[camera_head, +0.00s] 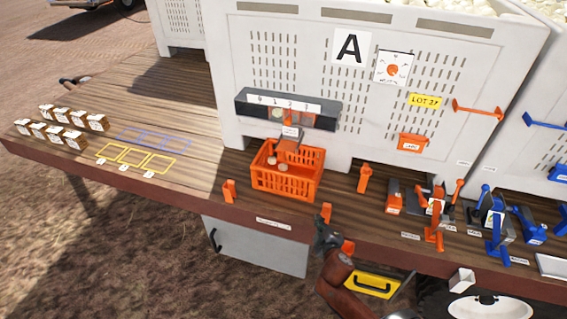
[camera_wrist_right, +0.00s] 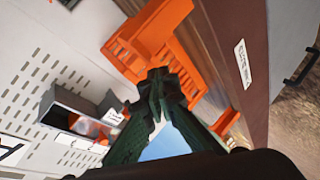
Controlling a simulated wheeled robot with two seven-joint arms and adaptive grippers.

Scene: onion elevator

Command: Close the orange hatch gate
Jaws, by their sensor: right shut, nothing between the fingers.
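A dark housing (camera_head: 245,103) numbered from 0 on its front is fixed low on the white bin marked A. Orange shows inside its opening (camera_head: 299,117), which looks like the hatch gate; how far it is open is hard to tell. A white-labelled tab (camera_head: 290,131) and a chute sit below it, over the orange crate (camera_head: 286,185). In the right wrist view the housing (camera_wrist_right: 63,104) is at the lower left. My right gripper (camera_head: 324,236) is at the table's front edge, in front of and apart from the crate. Its fingers (camera_wrist_right: 157,84) are shut and empty.
Orange posts (camera_head: 229,191) stand around the crate. Orange levers (camera_head: 434,238) and blue levers (camera_head: 496,240) stand at the right. Several small boxes (camera_head: 62,115) and yellow outlines (camera_head: 135,158) are at the left.

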